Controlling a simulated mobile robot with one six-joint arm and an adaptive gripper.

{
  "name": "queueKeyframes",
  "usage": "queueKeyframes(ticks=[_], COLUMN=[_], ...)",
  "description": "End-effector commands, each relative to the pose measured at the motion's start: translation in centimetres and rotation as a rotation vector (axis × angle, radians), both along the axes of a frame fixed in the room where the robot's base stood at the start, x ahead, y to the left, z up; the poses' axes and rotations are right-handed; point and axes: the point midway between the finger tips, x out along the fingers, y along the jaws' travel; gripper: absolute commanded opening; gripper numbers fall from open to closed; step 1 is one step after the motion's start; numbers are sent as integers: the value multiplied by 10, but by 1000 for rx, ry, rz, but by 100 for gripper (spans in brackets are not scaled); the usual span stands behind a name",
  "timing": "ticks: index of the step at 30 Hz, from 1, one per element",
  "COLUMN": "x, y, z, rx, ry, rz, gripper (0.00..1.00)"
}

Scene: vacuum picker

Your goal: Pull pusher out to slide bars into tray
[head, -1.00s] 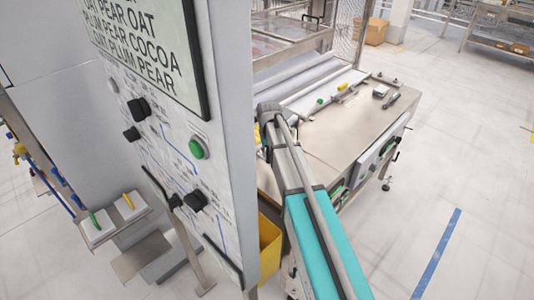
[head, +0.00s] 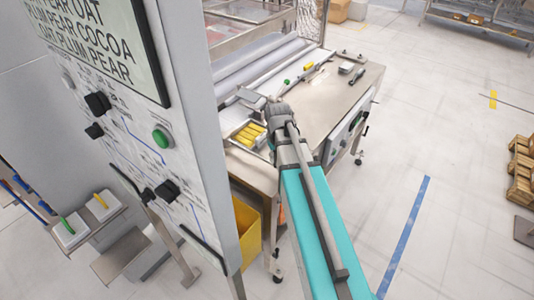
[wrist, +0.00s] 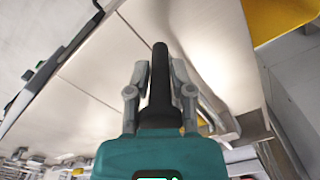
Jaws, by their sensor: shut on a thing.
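In the wrist view my gripper (wrist: 159,72) has its two grey fingers closed on either side of a black upright handle (wrist: 160,95), taken as the pusher's handle. The pusher's head cannot be made out there. In the head view my arm's end is over the left part of the steel table, and my fingers are hard to make out. Yellow bars (head: 250,132) lie side by side in a metal tray (head: 234,144) just left of my arm's end. My arm may hide part of the tray.
A panel with knobs and a green button (head: 162,137) stands close on the left. A yellow bin (head: 246,232) is below the table (head: 316,119). Small tools and a grey block (head: 346,67) lie on the table's far side.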

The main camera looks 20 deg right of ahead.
Motion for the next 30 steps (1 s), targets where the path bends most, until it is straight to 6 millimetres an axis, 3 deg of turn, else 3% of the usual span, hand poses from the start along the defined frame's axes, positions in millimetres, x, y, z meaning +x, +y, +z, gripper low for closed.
queueKeyframes(ticks=[10,11,15,30], x=[-6,-6,-5,-3], y=[-3,-3,-3,-2], z=[-1,-1,-1,0], rx=[-4,-5,-5,-3], ry=[7,7,6,3], rz=[-2,-2,-2,-1], gripper=[0,35,60,60])
